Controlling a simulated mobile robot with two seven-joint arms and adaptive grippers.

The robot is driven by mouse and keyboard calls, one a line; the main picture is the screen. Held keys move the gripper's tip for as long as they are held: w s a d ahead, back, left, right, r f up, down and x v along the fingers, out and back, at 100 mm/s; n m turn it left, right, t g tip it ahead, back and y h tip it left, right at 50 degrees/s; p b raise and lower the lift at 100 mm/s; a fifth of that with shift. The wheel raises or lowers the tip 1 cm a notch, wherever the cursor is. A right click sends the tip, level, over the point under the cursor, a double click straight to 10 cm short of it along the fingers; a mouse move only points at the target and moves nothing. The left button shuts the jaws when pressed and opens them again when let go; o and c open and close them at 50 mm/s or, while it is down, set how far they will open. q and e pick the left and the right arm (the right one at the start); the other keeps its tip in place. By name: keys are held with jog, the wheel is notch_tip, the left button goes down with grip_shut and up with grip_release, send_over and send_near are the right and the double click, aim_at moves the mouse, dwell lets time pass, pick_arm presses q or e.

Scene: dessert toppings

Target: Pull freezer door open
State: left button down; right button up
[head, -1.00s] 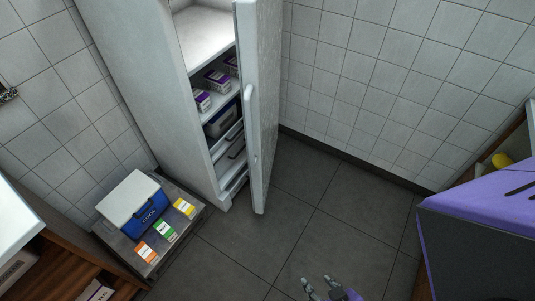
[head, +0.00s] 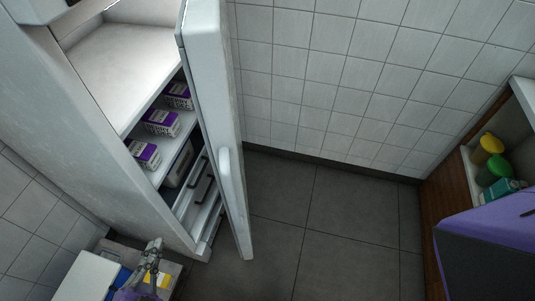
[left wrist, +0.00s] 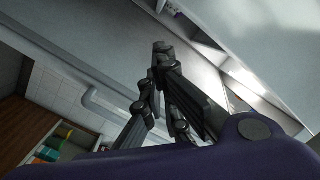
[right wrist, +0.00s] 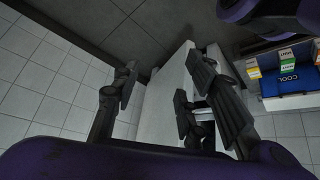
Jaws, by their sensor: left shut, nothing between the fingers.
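The tall white freezer (head: 110,150) stands at the left in the head view. Its door (head: 208,100) is partly open, with shelves showing through the gap. The long pale handle (head: 226,178) is on the door's outer face; a pale bar handle also shows in the left wrist view (left wrist: 103,108). My left gripper (head: 153,247) is shut and empty, low in front of the freezer, on the opening side of the door. It shows in the left wrist view (left wrist: 161,55) with the door behind it. My right gripper (right wrist: 160,88) is open and empty, with the white freezer beyond its fingers; the head view does not show it.
Purple-and-white boxes (head: 162,122) stand on a freezer shelf. A shelf with jars (head: 494,170) is at the right. Grey floor (head: 330,225) beyond the door is clear.

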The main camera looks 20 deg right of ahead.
pick_arm(q)
jog(key=d+r+m+g+h+b, duration=0.1)
jog(key=d+r+m+g+h, duration=0.1)
jog(key=d+m+g+h, duration=0.7)
jog(key=shift+w+d+r+m+g+h+b, duration=0.2)
jog(key=shift+w+d+m+g+h+b, duration=0.15)
jog(key=shift+d+m+g, duration=5.05)
pick_arm(e)
jog(key=shift+s+d+f, duration=0.15)
jog(key=shift+d+f, duration=0.05)
jog(key=shift+f, duration=0.75)
pick_arm(q)
jog(key=m+t, duration=0.1)
jog(key=t, duration=0.1)
jog(key=a+m+t, duration=0.1)
jog(key=shift+s+a+m+t, duration=0.1)
jog(key=shift+a+m+t, duration=0.2)
jog(key=shift+t, duration=0.1)
